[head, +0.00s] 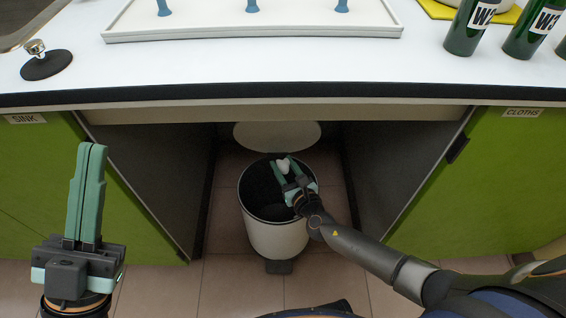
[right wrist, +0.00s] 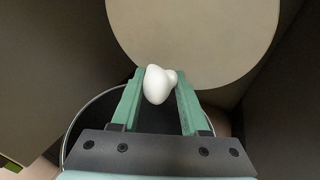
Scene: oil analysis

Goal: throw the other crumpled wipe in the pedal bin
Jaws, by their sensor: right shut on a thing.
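The pedal bin (head: 276,238) stands on the floor under the counter, its round lid (head: 277,134) raised at the back and its dark inside showing. My right gripper (head: 287,166) is over the bin's opening, shut on a white crumpled wipe (head: 283,166). The wipe (right wrist: 158,84) shows between the fingertips in the right wrist view, with the lid (right wrist: 195,35) beyond and the bin's rim (right wrist: 75,122) around the gripper. My left gripper (head: 93,150) is at the left, pointing up, its fingers together and with nothing seen between them. The bin's bottom is hidden.
The white counter (head: 230,66) runs above the bin. Green cabinets labelled SINK (head: 30,150) and CLOTHS (head: 520,170) flank the opening. On the counter are a white tray (head: 250,32), green bottles (head: 468,30) and a small dark-based object (head: 45,65).

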